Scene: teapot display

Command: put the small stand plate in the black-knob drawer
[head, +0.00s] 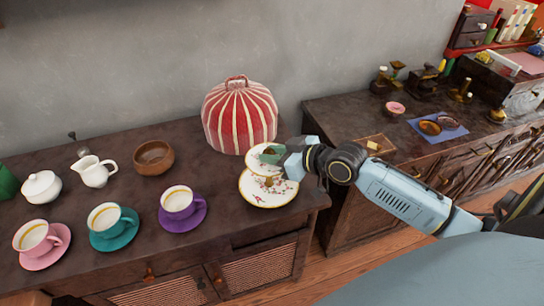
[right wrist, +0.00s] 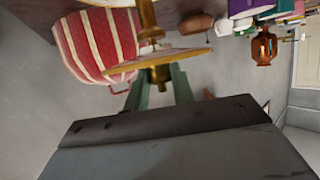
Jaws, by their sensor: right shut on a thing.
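A two-tier stand stands near the right end of the left cabinet's top. Its small plate (head: 254,161) is above a larger floral plate (head: 266,199). My right gripper (head: 272,154) is over the small plate. In the right wrist view, which looks upside down, my right gripper (right wrist: 160,82) is shut on the gold fitting at the middle of the small plate (right wrist: 120,67). A gold post (right wrist: 147,15) shows between this plate and the larger one. Whether the small plate is loose from the post, I cannot tell. My left gripper is out of view. I cannot make out which drawer has a black knob.
A red-and-white striped tea cosy (head: 240,115) stands close behind the stand. A purple cup (head: 178,200), a teal cup, a pink cup and a wooden bowl (head: 154,157) are to the left. A small dark drawer chest (head: 470,30) is at the upper right. A gap separates the cabinets.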

